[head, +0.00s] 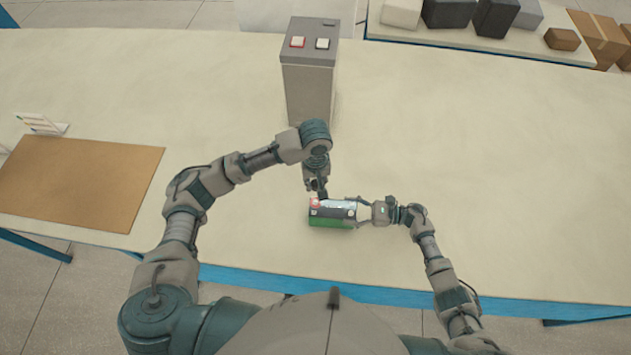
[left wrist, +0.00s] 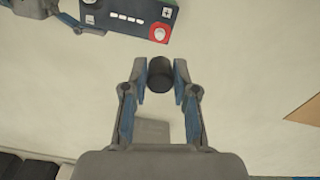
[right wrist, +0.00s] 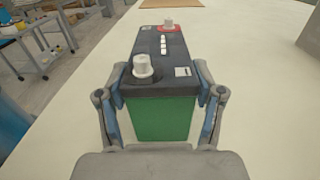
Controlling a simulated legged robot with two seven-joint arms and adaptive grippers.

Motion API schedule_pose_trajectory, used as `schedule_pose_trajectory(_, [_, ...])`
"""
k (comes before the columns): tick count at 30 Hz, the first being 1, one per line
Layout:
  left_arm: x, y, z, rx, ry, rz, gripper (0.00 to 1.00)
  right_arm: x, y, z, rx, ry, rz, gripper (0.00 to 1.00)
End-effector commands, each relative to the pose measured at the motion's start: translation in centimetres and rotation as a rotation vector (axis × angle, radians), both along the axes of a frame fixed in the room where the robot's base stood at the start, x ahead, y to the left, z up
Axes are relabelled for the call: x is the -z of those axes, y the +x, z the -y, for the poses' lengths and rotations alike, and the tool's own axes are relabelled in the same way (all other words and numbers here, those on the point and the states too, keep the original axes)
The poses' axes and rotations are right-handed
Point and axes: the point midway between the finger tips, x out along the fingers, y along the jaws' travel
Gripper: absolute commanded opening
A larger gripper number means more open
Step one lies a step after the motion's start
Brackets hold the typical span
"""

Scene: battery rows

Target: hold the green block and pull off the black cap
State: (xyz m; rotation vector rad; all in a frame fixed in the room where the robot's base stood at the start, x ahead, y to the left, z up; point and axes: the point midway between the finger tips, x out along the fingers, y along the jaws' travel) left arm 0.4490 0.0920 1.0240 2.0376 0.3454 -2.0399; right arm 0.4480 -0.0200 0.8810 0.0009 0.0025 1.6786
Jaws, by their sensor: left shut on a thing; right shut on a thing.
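The green block (head: 330,222) is a battery with a green body and dark top, standing on the table. My right gripper (head: 360,213) is shut on its right end; in the right wrist view the jaws grip both sides of the block (right wrist: 162,118). Two pale terminals show bare on top, one on a red patch (right wrist: 172,27). My left gripper (head: 320,194) is just behind the block. In the left wrist view the left gripper (left wrist: 162,80) is shut on the black cap (left wrist: 160,75), a short dark cylinder. The cap is apart from the block's terminals.
A grey box (head: 309,90) with a red and a white button stands behind my left gripper. A brown mat (head: 80,180) lies at the left, with a small white rack (head: 42,124) beyond it. A shelf (head: 470,40) with several blocks is at the back right. The table's right side is clear.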

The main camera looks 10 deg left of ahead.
Motion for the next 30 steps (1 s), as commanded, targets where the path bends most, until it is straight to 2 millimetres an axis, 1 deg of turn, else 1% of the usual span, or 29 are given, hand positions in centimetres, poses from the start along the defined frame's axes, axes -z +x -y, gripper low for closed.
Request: schedule_pose_trajectory(30, [-1.3, 0.0, 0.0, 0.000, 0.000, 0.000, 0.00, 0.0, 0.0, 0.0, 0.001, 0.000, 0.000, 0.00])
